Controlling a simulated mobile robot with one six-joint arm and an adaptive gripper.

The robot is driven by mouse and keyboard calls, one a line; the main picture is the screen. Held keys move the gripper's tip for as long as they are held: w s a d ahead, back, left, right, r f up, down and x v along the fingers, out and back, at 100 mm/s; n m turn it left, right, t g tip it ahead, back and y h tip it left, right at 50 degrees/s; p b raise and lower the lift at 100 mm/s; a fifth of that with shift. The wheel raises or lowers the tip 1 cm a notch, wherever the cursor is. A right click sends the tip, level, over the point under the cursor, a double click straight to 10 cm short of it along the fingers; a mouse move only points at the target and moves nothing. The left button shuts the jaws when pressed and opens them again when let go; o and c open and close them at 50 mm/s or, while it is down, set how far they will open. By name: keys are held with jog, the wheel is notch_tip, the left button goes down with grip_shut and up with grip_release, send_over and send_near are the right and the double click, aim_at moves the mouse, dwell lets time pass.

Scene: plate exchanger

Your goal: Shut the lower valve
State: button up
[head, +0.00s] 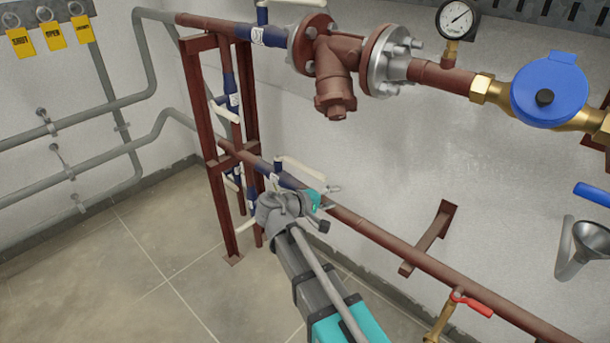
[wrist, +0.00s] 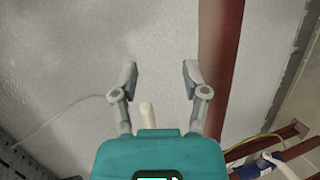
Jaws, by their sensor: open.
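The lower valve (head: 290,181) is a blue body on the lower brown pipe. Its cream lever (head: 300,168) runs along above the pipe to the right. My gripper (head: 333,197) is just in front of the lever's right end in the head view. In the wrist view my gripper (wrist: 158,78) is open with both fingers apart. A cream lever end (wrist: 147,115) shows between the fingers, nearer the left one, without visible contact. The rest of that lever is hidden behind the teal gripper body. My wrist partly covers the valve area in the head view.
A brown steel frame (head: 194,110) with small blue valves stands left of the lower valve. The upper pipe carries a brown strainer (head: 335,75), a gauge (head: 457,20) and a blue-capped meter (head: 548,90). A red-handled valve (head: 472,304) is at lower right. The wall is close behind.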

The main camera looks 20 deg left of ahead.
aim_at(303, 171)
jog(key=s+a+n+t+y+b, duration=0.1)
jog(key=s+a+t, duration=0.1)
jog(key=a, duration=0.5)
jog(key=s+a+r+n+t+y+b, duration=0.1)
jog(key=s+a+n+t, duration=0.1)
jog(key=a, duration=0.6)
jog(key=shift+s+r+t+b, duration=0.3)
jog(key=shift+s, duration=0.45)
jog(key=shift+w, duration=0.15)
jog(key=shift+x, duration=6.75)
jog(key=shift+a, duration=0.1)
grip_shut()
